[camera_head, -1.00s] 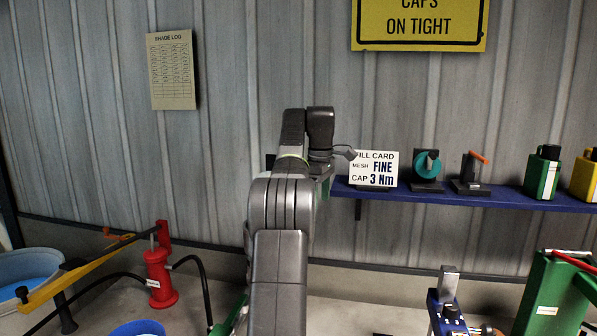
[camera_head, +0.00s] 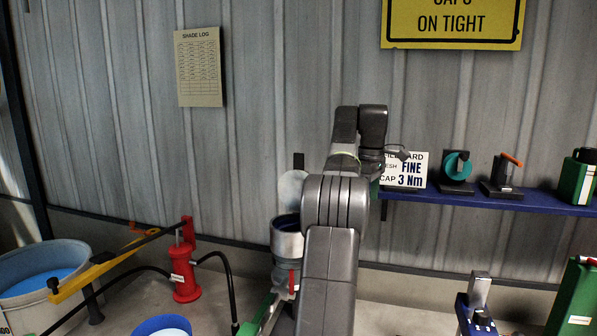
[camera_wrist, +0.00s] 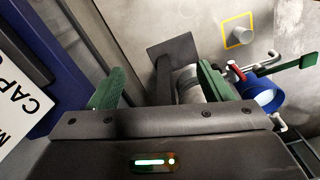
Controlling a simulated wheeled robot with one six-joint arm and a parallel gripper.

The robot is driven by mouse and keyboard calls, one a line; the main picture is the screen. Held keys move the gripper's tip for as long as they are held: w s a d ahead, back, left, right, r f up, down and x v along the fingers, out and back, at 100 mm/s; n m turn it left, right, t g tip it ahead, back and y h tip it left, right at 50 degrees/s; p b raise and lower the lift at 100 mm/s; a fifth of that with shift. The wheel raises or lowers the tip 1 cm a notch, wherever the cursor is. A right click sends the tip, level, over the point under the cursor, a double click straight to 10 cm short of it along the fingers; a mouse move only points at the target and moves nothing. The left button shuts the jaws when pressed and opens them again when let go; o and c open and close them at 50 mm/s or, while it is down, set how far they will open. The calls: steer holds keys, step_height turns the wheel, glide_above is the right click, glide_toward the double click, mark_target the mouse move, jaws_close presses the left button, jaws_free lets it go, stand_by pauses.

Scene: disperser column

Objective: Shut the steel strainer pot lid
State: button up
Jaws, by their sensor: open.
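The steel strainer pot (camera_head: 287,242) stands just left of my arm in the head view, partly hidden by it. Its lid, a pale round disc (camera_head: 292,190), stands raised behind the pot's rim, so the pot is open. In the wrist view, part of a grey cylinder, probably the pot (camera_wrist: 188,84), shows beside the right finger; the lid cannot be made out there. My gripper (camera_wrist: 160,72) has its two green fingers wide apart, with nothing held between them.
A blue shelf (camera_head: 500,200) with a white card (camera_head: 412,171) is at the right. A red pump (camera_head: 184,265), black hoses and a yellow lever (camera_head: 95,272) stand left of the pot. A blue bucket (camera_wrist: 262,94) and green lever (camera_wrist: 290,63) lie right in the wrist view.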

steer(key=c, duration=0.4)
steer(key=shift+w+a+f, duration=0.1)
steer(key=shift+w+f, duration=0.1)
steer(key=shift+f, duration=0.15)
steer(key=c, duration=0.3)
steer(key=w+m+t+y+b, duration=0.1)
steer(key=w+a+f+m+y+b, duration=0.1)
steer(key=w+a+f+m+t+y+b, duration=0.1)
steer(key=m, duration=0.1)
steer(key=shift+a+f+t+y, duration=0.2)
steer(key=shift+f+t+y, duration=0.1)
steer(key=shift+y, duration=0.1)
jaws_close()
steer(key=w+a+r+m+t+y+b, duration=0.25)
steer(key=r+m+t+y, duration=0.2)
steer(key=m, duration=0.25)
steer(key=w+a+r+m+t+y+b, duration=0.2)
steer(key=r+m+t+y+b, duration=0.2)
steer(key=r+m+y, duration=0.3)
steer(key=w+a+p, duration=0.2)
steer(key=a, duration=0.6)
steer(key=shift+a+f+m+h, duration=0.3)
steer(key=shift+f+h, duration=0.05)
steer(key=shift+f, duration=0.05)
